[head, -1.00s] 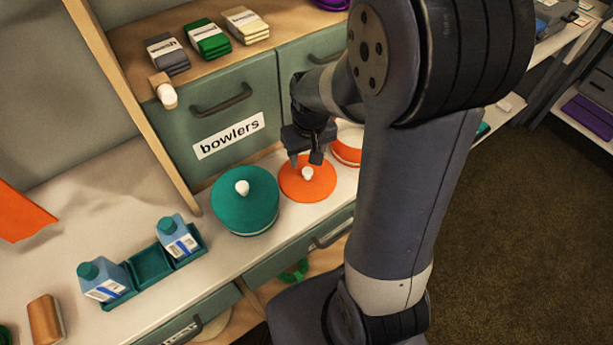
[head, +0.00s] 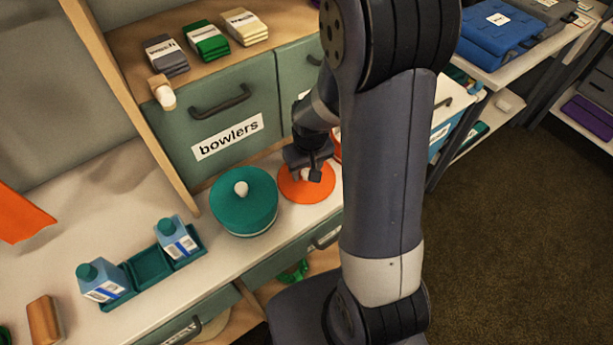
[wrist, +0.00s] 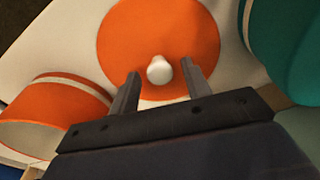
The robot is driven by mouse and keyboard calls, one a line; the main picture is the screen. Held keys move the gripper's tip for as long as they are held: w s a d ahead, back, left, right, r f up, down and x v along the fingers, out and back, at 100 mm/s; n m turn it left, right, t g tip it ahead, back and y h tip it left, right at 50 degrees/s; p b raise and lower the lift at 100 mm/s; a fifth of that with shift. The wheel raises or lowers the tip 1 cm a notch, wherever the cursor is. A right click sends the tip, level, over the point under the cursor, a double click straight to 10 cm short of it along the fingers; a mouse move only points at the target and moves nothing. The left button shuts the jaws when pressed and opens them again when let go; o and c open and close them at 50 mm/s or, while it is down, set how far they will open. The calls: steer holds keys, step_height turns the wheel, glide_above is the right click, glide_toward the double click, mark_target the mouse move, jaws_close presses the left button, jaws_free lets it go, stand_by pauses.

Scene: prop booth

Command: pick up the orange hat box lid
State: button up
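The orange hat box lid (head: 307,187) lies flat on the white counter, right of the teal hat box. In the wrist view the lid (wrist: 160,30) is a round orange disc with a white knob (wrist: 159,70). My gripper (head: 308,173) is low over the lid, pointing down. In the wrist view my gripper (wrist: 161,80) is open, with one finger on each side of the knob and a gap on both sides. Whether the fingertips touch the lid, I cannot tell. In the head view my gripper partly covers the knob.
The teal hat box (head: 243,205) with its own white knob stands just left of the lid. An open orange hat box (wrist: 58,108) stands close on the other side. Behind is the green drawer labelled bowlers (head: 222,125). A teal caddy (head: 151,264) with bottles is further left.

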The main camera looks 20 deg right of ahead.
steer(key=c, duration=0.9)
steer(key=shift+r, duration=0.1)
